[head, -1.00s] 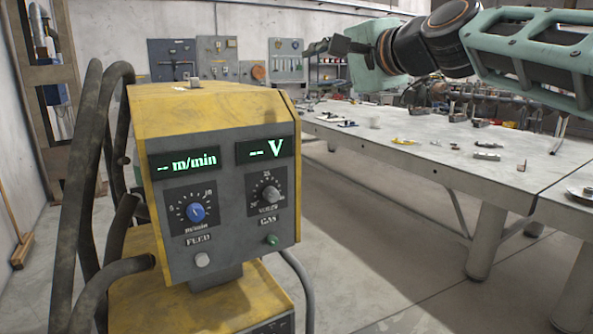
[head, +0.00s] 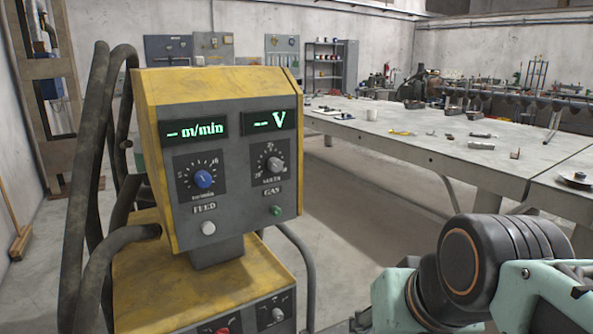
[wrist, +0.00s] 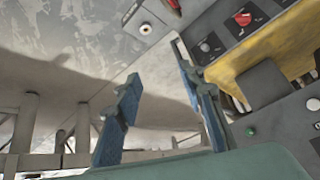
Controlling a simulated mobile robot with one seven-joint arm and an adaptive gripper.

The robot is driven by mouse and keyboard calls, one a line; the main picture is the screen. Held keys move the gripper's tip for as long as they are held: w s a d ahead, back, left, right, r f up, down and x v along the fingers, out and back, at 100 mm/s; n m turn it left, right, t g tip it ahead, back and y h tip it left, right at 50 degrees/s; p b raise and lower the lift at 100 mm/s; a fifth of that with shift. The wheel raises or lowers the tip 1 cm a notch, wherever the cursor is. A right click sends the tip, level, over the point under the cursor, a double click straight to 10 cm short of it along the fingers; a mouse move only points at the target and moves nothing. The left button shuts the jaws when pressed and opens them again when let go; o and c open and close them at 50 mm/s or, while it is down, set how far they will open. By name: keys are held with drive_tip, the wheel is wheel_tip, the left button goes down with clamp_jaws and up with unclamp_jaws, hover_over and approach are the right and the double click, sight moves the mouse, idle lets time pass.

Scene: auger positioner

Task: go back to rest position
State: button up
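My gripper (wrist: 156,64) shows in the wrist view with its two blue-grey fingers spread apart and nothing between them. In the head view my arm is low at the right, and the gripper itself cannot be made out clearly there. The yellow and grey welding machine (head: 222,140) stands at left centre in the head view. Its blue feed knob (head: 203,179), grey knob (head: 274,164) and green gas button (head: 276,210) are in plain sight. The machine also shows in the wrist view (wrist: 228,80), to the right of the fingers, apparently apart from them.
A long metal workbench (head: 420,158) with several small parts runs along the right. Thick dark hoses (head: 92,170) hang at the machine's left. Tool panels (head: 213,45) and a shelf (head: 325,68) stand at the back wall. Floor between machine and bench is clear.

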wheel_tip(320, 180, down, 3)
drive_tip(key=s+d+h, duration=0.1)
drive_tip(key=s+d, duration=0.1)
drive_tip(key=s, duration=0.1)
wheel_tip(320, 180, up, 33)
drive_tip(key=p, duration=3.3)
drive_tip(key=shift+w+a+g, duration=0.15)
drive_tip(key=shift+a+g, duration=0.15)
drive_tip(key=shift+g, duration=0.1)
drive_tip(key=shift+r, duration=0.1)
